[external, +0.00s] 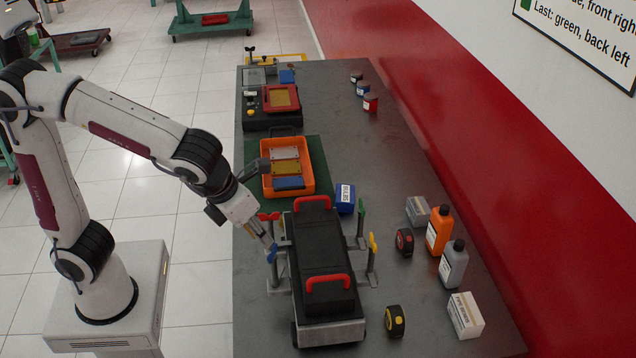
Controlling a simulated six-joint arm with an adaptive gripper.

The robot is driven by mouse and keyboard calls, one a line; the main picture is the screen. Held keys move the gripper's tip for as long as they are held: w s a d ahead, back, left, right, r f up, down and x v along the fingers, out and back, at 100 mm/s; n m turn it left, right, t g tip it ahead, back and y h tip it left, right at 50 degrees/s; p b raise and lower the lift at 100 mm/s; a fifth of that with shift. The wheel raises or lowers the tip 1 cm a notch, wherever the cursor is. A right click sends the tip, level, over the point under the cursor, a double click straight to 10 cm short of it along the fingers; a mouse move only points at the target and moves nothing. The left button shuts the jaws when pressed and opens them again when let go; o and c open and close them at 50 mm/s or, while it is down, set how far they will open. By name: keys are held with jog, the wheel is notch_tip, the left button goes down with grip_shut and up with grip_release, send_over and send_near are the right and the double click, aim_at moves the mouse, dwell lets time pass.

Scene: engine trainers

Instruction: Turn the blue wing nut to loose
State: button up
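The blue wing nut (272,255) sits on a grey post at the left side of a black battery-like block (322,260) with two red handles. My gripper (266,241) points down and to the right, its fingertips right at or just above the blue wing nut. At this size I cannot tell whether the fingers touch it or are closed on it. A red wing nut (268,216) is just behind on the same side. A green wing nut (362,212) and a yellow wing nut (373,243) stand on posts on the right side.
An orange tray (309,170) with coloured plates lies behind the block on a green mat. A blue box (345,198), tape measures (395,321), an orange bottle (438,230) and a grey bottle (453,264) stand to the right. The bench (330,100) is clear at the back middle.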

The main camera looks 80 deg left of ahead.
jog(key=s+a+n+t+h, duration=0.1)
jog(key=s+n, duration=0.8)
jog(key=n, duration=0.5)
jog(key=s+a+r+n+h, duration=0.1)
jog(key=s+a+n, duration=0.1)
jog(key=s+n, duration=0.7)
jog(key=shift+r+n+t+h, duration=0.25)
jog(key=shift+n+t+h, duration=0.15)
jog(key=shift+n, duration=2.5)
dwell(0.3)
